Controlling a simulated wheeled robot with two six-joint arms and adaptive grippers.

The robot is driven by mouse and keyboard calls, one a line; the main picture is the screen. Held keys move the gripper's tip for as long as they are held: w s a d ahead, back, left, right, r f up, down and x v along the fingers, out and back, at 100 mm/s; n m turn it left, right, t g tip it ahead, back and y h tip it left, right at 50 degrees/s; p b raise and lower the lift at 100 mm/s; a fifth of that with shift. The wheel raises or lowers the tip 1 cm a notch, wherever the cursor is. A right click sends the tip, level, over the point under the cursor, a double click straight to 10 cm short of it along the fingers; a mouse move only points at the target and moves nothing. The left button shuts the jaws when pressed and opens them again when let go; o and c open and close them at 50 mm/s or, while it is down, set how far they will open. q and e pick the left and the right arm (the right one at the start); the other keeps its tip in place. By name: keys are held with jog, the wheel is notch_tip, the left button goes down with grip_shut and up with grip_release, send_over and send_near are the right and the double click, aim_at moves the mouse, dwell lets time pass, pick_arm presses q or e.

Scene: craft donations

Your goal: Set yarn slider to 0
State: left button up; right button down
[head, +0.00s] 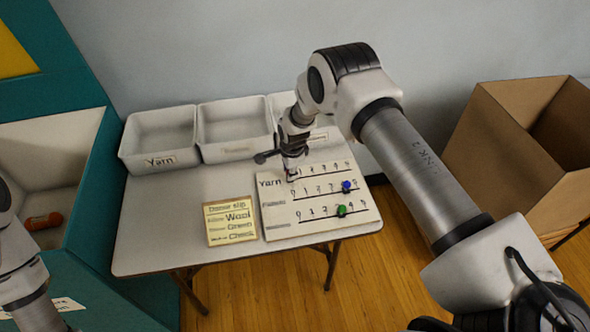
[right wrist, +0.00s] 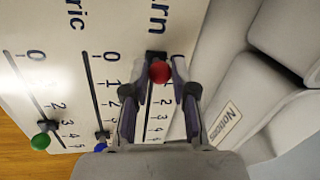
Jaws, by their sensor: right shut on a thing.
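The white slider board (head: 366,223) lies on the table's right side, with rows of numbered tracks. In the right wrist view the yarn slider's red knob (right wrist: 159,71) sits between the fingers of my right gripper (right wrist: 160,88), which is shut on it. The knob is close to the low-number end of its track; the 0 beside it is hidden. In the head view the right gripper (head: 291,176) covers the start of the yarn row. A blue knob (head: 347,187) and a green knob (head: 341,211) sit toward the high ends of the lower rows. The left gripper is out of view.
A donor slip (head: 231,240) lies left of the board. White bins, one labelled Yarn (head: 160,161), line the table's back. A teal unit (head: 92,215) with an orange item (head: 43,221) stands left. A cardboard box (head: 500,150) stands right.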

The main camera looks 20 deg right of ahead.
jog(key=c, duration=1.3)
grip_release()
jog(key=shift+s+a+f, duration=0.15)
jog(key=shift+f, duration=0.05)
jog(key=o, duration=0.3)
jog(key=shift+a, duration=0.1)
jog(key=shift+o, duration=0.2)
jog(key=shift+w, duration=0.25)
jog(key=shift+r, duration=0.3)
notch_tip(320, 180, up, 11)
jog(key=s, duration=0.2)
jog(key=shift+s, duration=0.15)
jog(key=shift+a, duration=0.1)
